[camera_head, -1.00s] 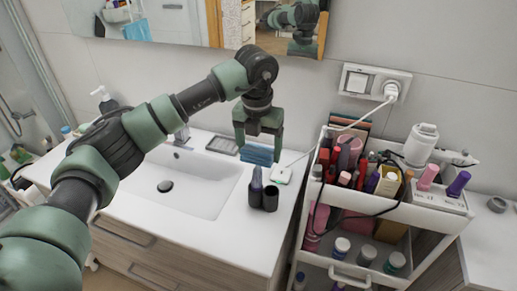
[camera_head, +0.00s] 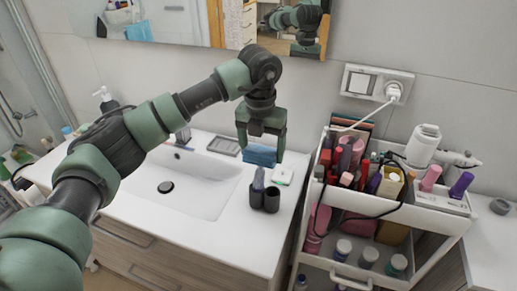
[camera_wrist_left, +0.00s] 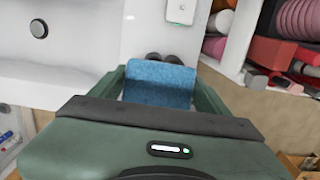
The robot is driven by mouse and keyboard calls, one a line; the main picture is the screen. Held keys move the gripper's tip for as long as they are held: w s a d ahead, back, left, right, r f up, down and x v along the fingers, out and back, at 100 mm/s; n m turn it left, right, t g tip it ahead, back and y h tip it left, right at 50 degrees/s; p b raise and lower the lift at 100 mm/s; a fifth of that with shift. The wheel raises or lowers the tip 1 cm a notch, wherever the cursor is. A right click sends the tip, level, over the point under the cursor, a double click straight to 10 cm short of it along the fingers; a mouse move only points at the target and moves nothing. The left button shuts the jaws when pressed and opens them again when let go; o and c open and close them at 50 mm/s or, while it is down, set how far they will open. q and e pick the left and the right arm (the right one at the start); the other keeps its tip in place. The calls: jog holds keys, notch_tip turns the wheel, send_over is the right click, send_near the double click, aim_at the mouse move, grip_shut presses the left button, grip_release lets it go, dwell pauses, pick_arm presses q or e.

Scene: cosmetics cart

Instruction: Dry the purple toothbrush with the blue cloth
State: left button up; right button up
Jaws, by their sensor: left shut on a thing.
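My left gripper (camera_head: 261,147) is shut on a blue cloth (camera_head: 261,156), held over the counter just behind a dark double cup (camera_head: 265,200). In the left wrist view the cloth (camera_wrist_left: 160,84) fills the space between the fingers and partly hides the two dark cup openings (camera_wrist_left: 163,57). A slim greyish-purple item (camera_head: 259,178) stands upright in the left cup. I cannot tell whether it is the purple toothbrush; no toothbrush shows clearly. My right gripper is not in view.
A white sink (camera_head: 185,184) lies left of the cup. A small white box (camera_head: 283,175) with a green mark lies right of the cloth. A crowded white cart (camera_head: 400,215) stands at the right, with a cable running to the wall socket (camera_head: 376,84).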

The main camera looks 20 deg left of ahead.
pick_arm(q)
jog(key=shift+a, duration=1.1)
jog(key=shift+d+f+b, duration=0.1)
jog(key=shift+d+b, duration=0.2)
jog(key=shift+d, duration=0.85)
jog(key=shift+a, duration=1.15)
jog(key=shift+d, duration=1.15)
jog(key=shift+r+p, duration=1.8)
jog(key=shift+r, duration=1.8)
jog(key=shift+f, duration=0.1)
